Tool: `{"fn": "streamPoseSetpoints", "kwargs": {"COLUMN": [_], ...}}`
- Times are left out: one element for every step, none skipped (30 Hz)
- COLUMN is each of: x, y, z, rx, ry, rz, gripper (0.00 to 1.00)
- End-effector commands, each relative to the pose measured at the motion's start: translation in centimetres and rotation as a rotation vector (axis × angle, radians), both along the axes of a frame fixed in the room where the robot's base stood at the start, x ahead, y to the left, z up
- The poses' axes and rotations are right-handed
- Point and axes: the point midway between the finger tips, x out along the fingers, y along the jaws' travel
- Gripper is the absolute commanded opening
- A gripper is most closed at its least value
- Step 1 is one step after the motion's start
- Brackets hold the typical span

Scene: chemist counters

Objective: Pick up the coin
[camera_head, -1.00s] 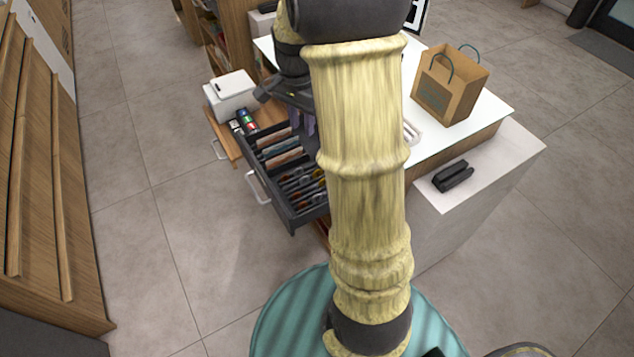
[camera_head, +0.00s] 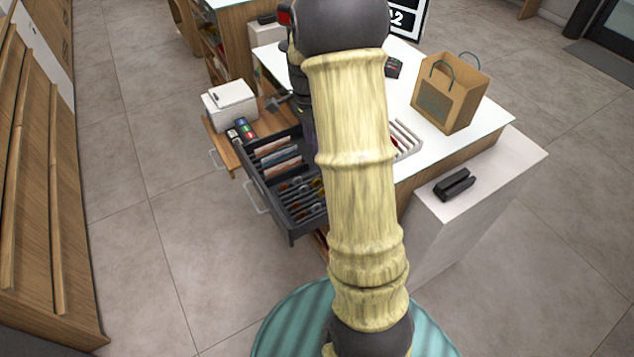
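Several small coins (camera_head: 301,191) lie in the front compartments of the open cash drawer (camera_head: 271,212); which one is meant I cannot tell. Banknotes (camera_head: 272,147) lie in the drawer's back compartments. My gripper (camera_head: 283,102) is mostly hidden behind my own arm, over the back of the drawer. Only a dark piece of it shows at the left of the arm. I cannot see its fingertips or anything between them.
A white printer (camera_head: 230,106) and a small card terminal (camera_head: 242,130) stand behind the drawer. A paper bag (camera_head: 450,95) and a slotted white tray (camera_head: 405,140) are on the white counter (camera_head: 480,117). A black stapler-like object (camera_head: 455,184) lies on the lower ledge.

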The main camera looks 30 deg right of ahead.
Motion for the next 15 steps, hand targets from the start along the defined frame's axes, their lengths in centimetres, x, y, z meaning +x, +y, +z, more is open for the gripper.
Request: {"fn": "streamPoseSetpoints", "kwargs": {"x": [-0.2, -0.3, -0.4, -0.5, -0.5, -0.6, -0.7, -0.7, -0.8, -0.8, -0.8, -0.9, -0.9, -0.9, -0.9], "y": [0.0, -0.1, -0.1, -0.1, 0.0, 0.0, 0.0, 0.0, -0.1, -0.1, -0.1, -0.1, -0.1, -0.1, -0.1], "z": [-0.9, -1.4, -2.1, -2.7, -3.2, -3.9, -4.4, -4.9, -5.5, -5.9, -6.2, -6.6, -6.7, -6.8, -6.9], "rx": [0.002, 0.001, 0.002, 0.002, 0.001, 0.001, 0.001, 0.001, 0.001, 0.0, 0.0, 0.0, 0.0, 0.0, 0.0], "ry": [0.004, 0.004, 0.005, 0.005, 0.005, 0.004, 0.005, 0.004, 0.004, 0.003, 0.003, 0.002, 0.001, 0.0, -0.001], "rz": [-0.001, -0.001, -0.001, -0.001, 0.0, 0.0, 0.0, 0.0, -0.001, -0.001, -0.001, -0.002, -0.001, -0.001, -0.001], "gripper": [0.29, 0.29, 0.29, 0.29, 0.29, 0.29, 0.29, 0.29, 0.29, 0.29, 0.29, 0.29, 0.29, 0.29, 0.29]}}
